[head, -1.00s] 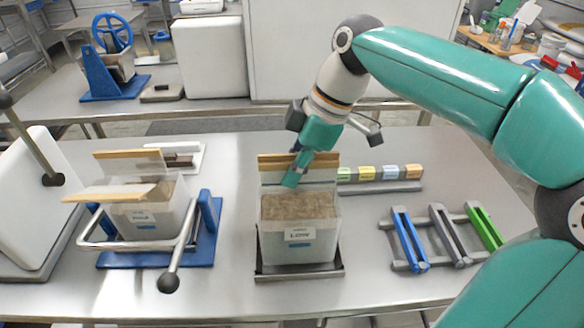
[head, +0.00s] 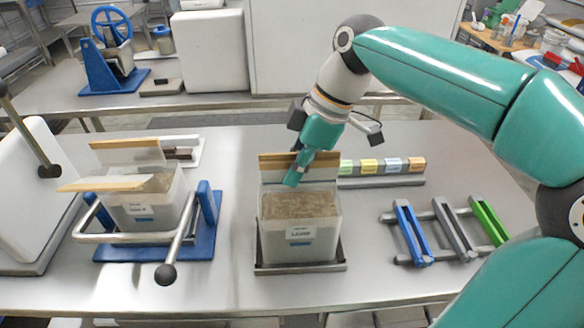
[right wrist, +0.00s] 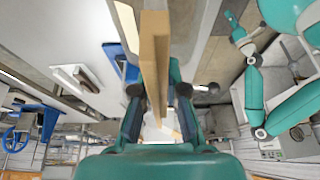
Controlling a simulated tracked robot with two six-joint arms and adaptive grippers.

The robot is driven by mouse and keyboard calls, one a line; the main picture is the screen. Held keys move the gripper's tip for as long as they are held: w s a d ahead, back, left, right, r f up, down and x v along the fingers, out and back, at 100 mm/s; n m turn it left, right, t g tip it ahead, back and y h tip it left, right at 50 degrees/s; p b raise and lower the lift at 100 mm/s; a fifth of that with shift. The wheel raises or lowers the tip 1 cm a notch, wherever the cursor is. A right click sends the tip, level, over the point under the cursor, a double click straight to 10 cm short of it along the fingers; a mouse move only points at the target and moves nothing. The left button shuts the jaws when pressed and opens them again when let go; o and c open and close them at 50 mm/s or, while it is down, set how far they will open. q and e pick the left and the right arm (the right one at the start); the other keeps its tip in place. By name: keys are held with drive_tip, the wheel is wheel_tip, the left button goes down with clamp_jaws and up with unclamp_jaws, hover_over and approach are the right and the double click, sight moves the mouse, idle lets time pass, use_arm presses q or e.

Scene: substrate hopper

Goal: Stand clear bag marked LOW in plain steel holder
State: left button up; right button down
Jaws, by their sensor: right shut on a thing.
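The clear bag marked LOW (head: 300,240) is filled with brown substrate and has a wooden strip (head: 272,161) along its raised top flap. It looks upright on the plain steel holder (head: 300,268), whose low rim shows at the front and sides. I cannot tell whether its base touches the holder. My right gripper (head: 298,172) is at the top of the bag, shut on its flap at the strip. In the right wrist view the strip (right wrist: 154,60) runs between the fingers. A teal arm, which seems to be my left one, shows there with a small, unclear gripper (right wrist: 236,28).
Left of the bag, a second bag (head: 145,208) with wooden strips stands in a blue-based holder with a steel bar (head: 180,236). A rack of blue, grey and green clips (head: 447,232) lies right. Colored blocks (head: 380,166) stand behind. Bare steel table lies between the bag and the rack.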

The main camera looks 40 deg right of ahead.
drive_tip(key=shift+d+f+b, duration=0.15)
drive_tip(key=shift+f+b, duration=0.15)
drive_tip(key=shift+b, duration=0.05)
idle(0.7)
drive_tip(key=c, duration=1.1)
unclamp_jaws()
drive_tip(key=shift+c, duration=0.2)
drive_tip(key=shift+f, duration=0.15)
drive_tip(key=v, duration=1.2)
